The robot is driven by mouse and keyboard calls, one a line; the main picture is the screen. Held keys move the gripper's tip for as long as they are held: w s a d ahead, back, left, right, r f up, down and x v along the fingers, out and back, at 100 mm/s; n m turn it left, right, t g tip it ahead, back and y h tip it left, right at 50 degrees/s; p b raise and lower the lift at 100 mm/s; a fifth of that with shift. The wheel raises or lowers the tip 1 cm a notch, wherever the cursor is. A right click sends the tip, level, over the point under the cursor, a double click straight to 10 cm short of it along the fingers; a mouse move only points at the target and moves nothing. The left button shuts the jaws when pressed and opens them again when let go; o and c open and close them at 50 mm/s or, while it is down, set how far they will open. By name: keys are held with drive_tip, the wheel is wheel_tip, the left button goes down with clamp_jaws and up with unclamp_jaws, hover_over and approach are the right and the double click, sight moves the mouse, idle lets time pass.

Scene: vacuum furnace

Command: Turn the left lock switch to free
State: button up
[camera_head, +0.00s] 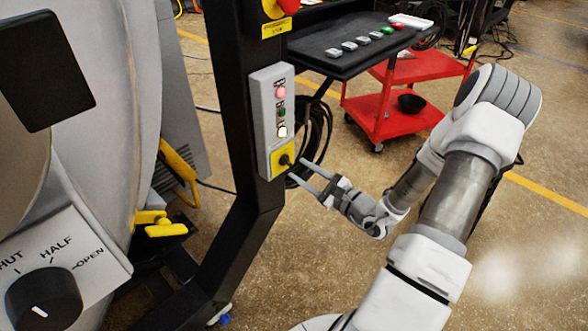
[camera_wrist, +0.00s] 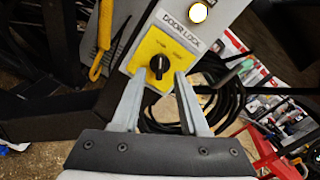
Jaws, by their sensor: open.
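The lock switch is a black knob (camera_head: 285,160) on a yellow plate at the bottom of a grey control box on a black post. In the wrist view the knob (camera_wrist: 159,65) sits on the yellow plate (camera_wrist: 172,48) below a "DOOR LOCK" label (camera_wrist: 181,21). The plate's small lettering is too blurred to read. My gripper (camera_head: 299,173) is open and points at the knob. In the wrist view its fingertips (camera_wrist: 160,77) lie on either side of the knob in the picture. I cannot tell whether they touch it.
Above the switch, the grey box (camera_head: 270,100) carries red, green and lit white buttons. A dark tray (camera_head: 330,65) with small buttons and a red cart (camera_head: 405,115) stand behind. A yellow handle (camera_head: 180,170) and a large dial (camera_head: 45,300) are at left. Black cables (camera_head: 318,130) hang behind the post.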

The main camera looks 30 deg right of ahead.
sight(290, 163)
drive_tip(key=shift+x, duration=1.7)
clamp_jaws()
